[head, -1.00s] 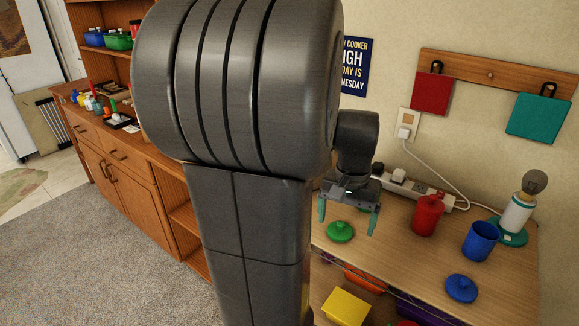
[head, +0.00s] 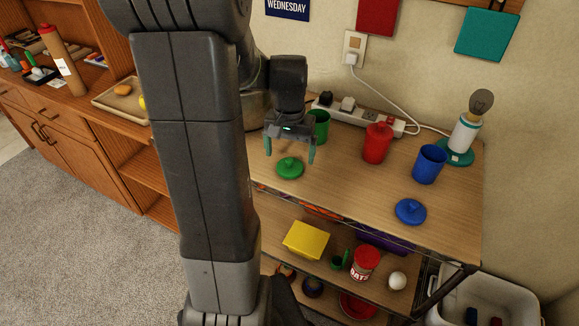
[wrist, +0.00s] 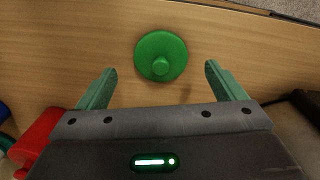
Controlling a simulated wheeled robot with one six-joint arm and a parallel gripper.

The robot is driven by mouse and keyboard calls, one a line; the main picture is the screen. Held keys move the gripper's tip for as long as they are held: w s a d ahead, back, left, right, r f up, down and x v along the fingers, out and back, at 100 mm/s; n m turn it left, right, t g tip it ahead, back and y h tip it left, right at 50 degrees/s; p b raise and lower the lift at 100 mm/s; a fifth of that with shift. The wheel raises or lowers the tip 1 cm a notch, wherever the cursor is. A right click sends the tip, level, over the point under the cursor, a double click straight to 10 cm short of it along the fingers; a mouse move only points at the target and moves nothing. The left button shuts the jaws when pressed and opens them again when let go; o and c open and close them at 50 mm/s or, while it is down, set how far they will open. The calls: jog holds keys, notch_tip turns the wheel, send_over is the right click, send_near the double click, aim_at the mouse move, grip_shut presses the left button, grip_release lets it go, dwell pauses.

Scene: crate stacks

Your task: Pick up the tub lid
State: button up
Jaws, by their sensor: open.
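A round green lid (head: 290,168) with a knob lies flat on the wooden tabletop (head: 345,190). In the wrist view the green lid (wrist: 161,55) is just beyond the fingertips, centred between them. My gripper (head: 289,152) hangs over the table with its green fingers pointing down, open and empty; its fingers (wrist: 160,72) are wide apart in the wrist view. A green tub (head: 319,126) stands behind it, partly hidden. A blue lid (head: 411,211) lies farther right, near a blue tub (head: 429,164). A red tub (head: 376,144) has a lid on.
A power strip (head: 365,117) with plugs and a cord runs along the wall. A lamp (head: 464,135) stands at the back right. A lower shelf holds a yellow box (head: 306,240) and a can (head: 365,263). Table around the green lid's front is clear.

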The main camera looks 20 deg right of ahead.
aim_at(289, 160)
notch_tip(289, 160, down, 4)
jog(key=shift+f, duration=0.2)
jog(key=shift+c, duration=0.4)
jog(key=c, duration=1)
